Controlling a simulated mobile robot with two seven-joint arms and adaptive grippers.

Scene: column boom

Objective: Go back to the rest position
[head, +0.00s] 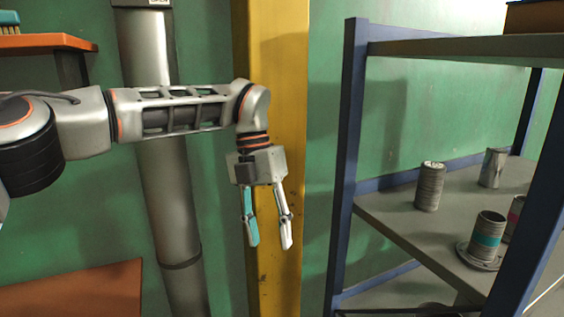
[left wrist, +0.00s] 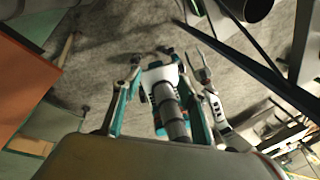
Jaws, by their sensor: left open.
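My left gripper (head: 270,244) hangs from the extended left arm in the head view, fingers pointing down, in front of a yellow post. It is open, with one teal and one pale finger, and nothing shows between them. Its fingers also show in the left wrist view (left wrist: 160,72), spread apart over the grey floor far below. White and teal parts with a grey cylinder show between and beyond them; I cannot tell clearly what they are.
A yellow post (head: 275,60) and a grey pipe (head: 170,215) stand behind my left arm. A blue-framed shelf (head: 345,150) at right holds several cans, one with a teal band (head: 488,238). An orange shelf (head: 45,41) is at upper left, an orange panel (head: 75,290) below.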

